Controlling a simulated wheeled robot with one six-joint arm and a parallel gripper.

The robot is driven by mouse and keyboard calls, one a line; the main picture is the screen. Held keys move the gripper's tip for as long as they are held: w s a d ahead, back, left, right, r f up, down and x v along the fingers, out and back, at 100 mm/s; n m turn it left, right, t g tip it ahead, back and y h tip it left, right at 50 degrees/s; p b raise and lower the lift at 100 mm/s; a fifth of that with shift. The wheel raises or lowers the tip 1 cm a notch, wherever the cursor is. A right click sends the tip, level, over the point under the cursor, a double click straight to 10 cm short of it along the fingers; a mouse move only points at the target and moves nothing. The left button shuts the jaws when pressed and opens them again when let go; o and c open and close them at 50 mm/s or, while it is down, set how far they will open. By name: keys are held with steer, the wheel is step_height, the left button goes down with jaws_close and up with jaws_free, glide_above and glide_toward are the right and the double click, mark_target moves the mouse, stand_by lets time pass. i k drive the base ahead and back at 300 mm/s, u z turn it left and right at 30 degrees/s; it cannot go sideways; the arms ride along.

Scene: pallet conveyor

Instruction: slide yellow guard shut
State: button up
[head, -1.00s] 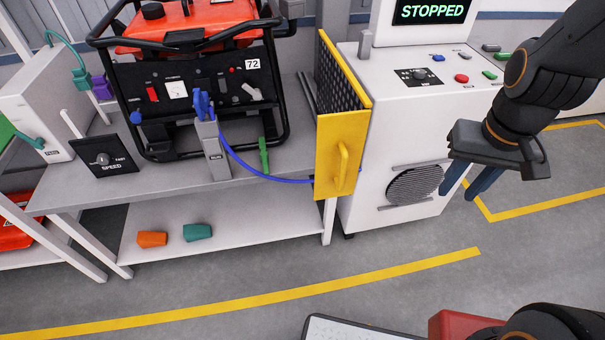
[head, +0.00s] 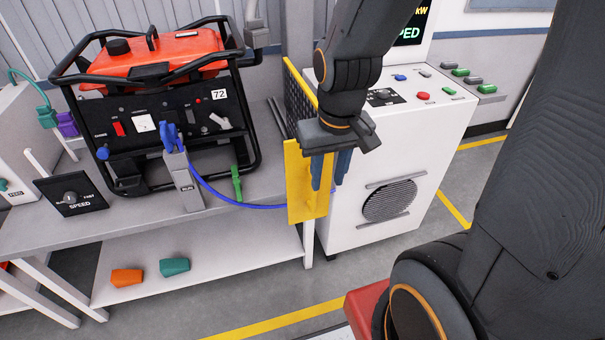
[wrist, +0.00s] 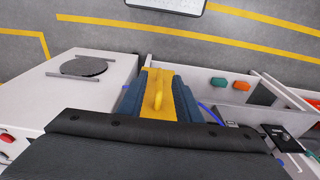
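The yellow guard (head: 300,195) is an upright panel at the right end of the bench, with a dark mesh side (head: 300,108) reaching back. In the head view my gripper (head: 328,186) is in front of it, its blue fingers pointing down and covering most of the handle. In the wrist view the yellow guard (wrist: 174,82) lies straight ahead, and its handle (wrist: 158,93) shows between the two blue fingers. My gripper (wrist: 159,90) is open, with a finger on each side of the handle. No contact with the handle is visible.
The white control cabinet (head: 385,145) stands close on the right. An orange-topped generator (head: 165,100) and a grey post with a blue cable (head: 183,180) are on the bench to the left. Orange and teal blocks lie on the lower shelf. The floor in front is clear.

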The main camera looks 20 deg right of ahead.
mark_target(304, 204)
steer(key=i, duration=0.2)
steer(key=z, duration=0.05)
steer(key=k, duration=1.15)
steer(key=u, duration=0.05)
